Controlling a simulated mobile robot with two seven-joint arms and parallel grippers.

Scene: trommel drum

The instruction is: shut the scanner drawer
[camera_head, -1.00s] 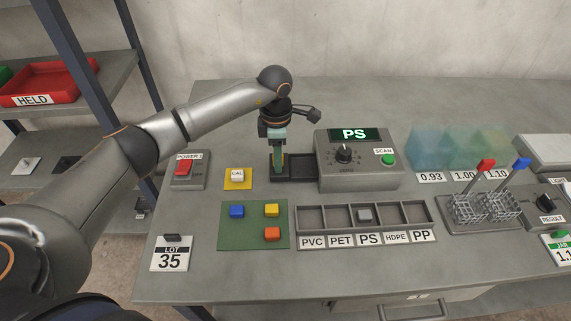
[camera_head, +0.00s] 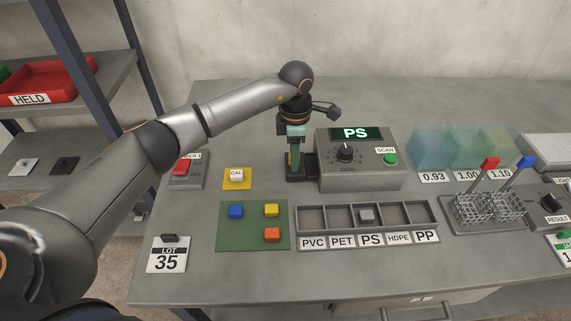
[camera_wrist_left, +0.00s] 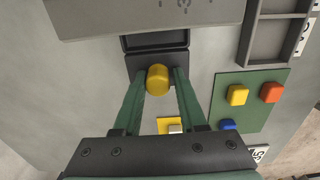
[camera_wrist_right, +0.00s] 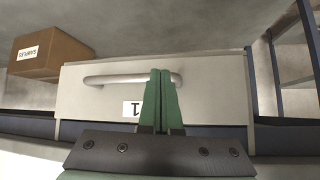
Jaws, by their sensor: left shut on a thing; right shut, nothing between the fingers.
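The scanner (camera_head: 361,160) is a grey box with a lit "PS" display, a knob and a green SCAN button. Its dark drawer (camera_head: 302,178) sticks out a short way from the scanner's left side, and its dark tray shows in the left wrist view (camera_wrist_left: 156,42). My left gripper (camera_head: 295,167) points down at the drawer's outer end. In the left wrist view its green fingers are shut on a yellow round knob (camera_wrist_left: 158,79) at that end. My right gripper (camera_wrist_right: 160,75) is shut and empty, in front of a pale drawer front with a bar handle, below.
Left of the scanner stand a yellow CAL pad (camera_head: 237,179) and the POWER switch (camera_head: 184,167). In front are a green mat (camera_head: 252,236) with coloured blocks and a sorting tray (camera_head: 342,206) holding one grey block under PS. Wire baskets (camera_head: 472,207) stand to the right.

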